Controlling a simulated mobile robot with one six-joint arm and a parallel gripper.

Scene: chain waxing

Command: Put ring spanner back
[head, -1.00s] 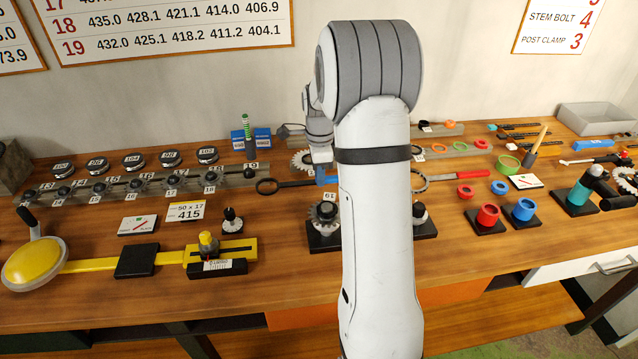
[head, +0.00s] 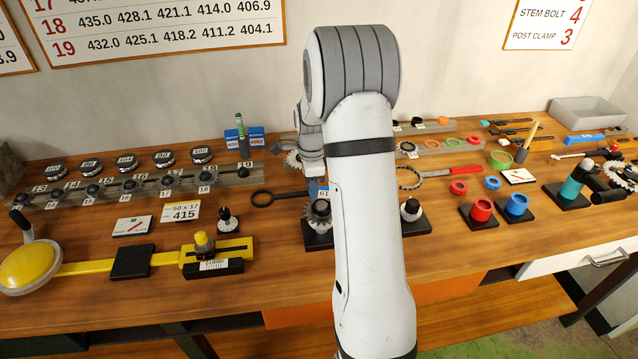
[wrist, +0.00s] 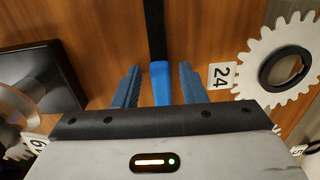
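The ring spanner (head: 262,199) lies on the wooden bench in the head view, its black ring to the left and its shaft running right towards my arm. In the wrist view its black shaft (wrist: 155,30) ends in a blue handle (wrist: 161,83). My gripper (wrist: 159,84) is open, with one blue finger on each side of the blue handle and a visible gap on both sides. In the head view my arm hides most of the gripper and the handle end.
A white gear (wrist: 282,60) with a 24 tag is close right of my fingers. A black block (wrist: 38,78) is to the left. In the head view, a gear stand (head: 318,226) is in front of the spanner, and a numbered rail (head: 120,188) is to its left.

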